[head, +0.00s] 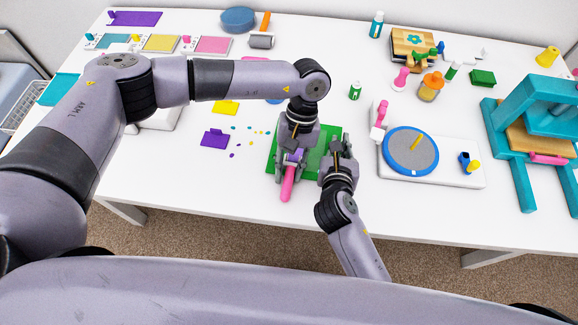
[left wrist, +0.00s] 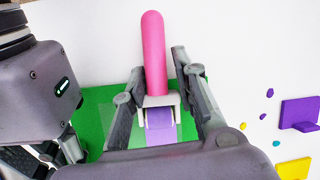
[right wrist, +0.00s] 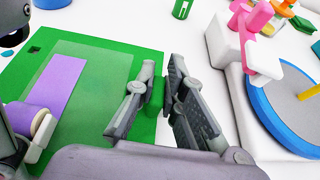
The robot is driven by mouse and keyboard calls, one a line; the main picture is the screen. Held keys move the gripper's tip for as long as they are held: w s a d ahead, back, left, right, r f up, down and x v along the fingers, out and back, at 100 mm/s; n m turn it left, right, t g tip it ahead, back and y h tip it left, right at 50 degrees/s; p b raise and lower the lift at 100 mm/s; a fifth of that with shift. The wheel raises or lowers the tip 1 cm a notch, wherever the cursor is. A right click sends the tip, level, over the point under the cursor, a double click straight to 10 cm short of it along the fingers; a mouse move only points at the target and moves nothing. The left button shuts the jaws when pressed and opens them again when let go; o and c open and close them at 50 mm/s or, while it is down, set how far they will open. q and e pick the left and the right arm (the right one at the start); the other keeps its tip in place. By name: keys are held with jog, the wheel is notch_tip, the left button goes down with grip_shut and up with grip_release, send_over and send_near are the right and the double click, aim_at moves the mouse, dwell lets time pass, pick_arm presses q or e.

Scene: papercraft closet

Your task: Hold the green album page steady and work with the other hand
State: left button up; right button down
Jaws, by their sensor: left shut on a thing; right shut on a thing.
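The green album page (head: 328,136) lies flat on the white table. In the right wrist view the page (right wrist: 95,48) has a paler panel with a purple strip (right wrist: 63,84) on it. My left gripper (head: 289,170) is shut on a roller with a pink handle (head: 287,187) and a purple roll (right wrist: 32,117), over the page. The handle (left wrist: 154,50) stands between its fingers in the left wrist view. My right gripper (head: 341,150) is at the page's right edge. Its fingers (right wrist: 161,80) are closed around a green upright part there. The left arm hides part of the page in the head view.
A purple block (head: 214,139) and small coloured dots (head: 250,130) lie left of the page. A white board with a round blue-rimmed disc (head: 411,150) is close on the right, with a teal press (head: 500,150) beyond. The front table strip is clear.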

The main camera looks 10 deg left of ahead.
pick_arm(q)
jog(key=shift+r, duration=2.4)
pick_arm(e)
jog(key=shift+s+f, duration=0.1)
jog(key=shift+f, duration=0.2)
jog(key=c, duration=2.1)
grip_release()
pick_arm(q)
jog(key=shift+w, duration=0.15)
pick_arm(e)
jog(key=shift+o, duration=1)
jog(key=shift+r, duration=0.1)
jog(key=o, duration=0.6)
jog(key=shift+r, duration=0.1)
jog(key=shift+c, duration=0.2)
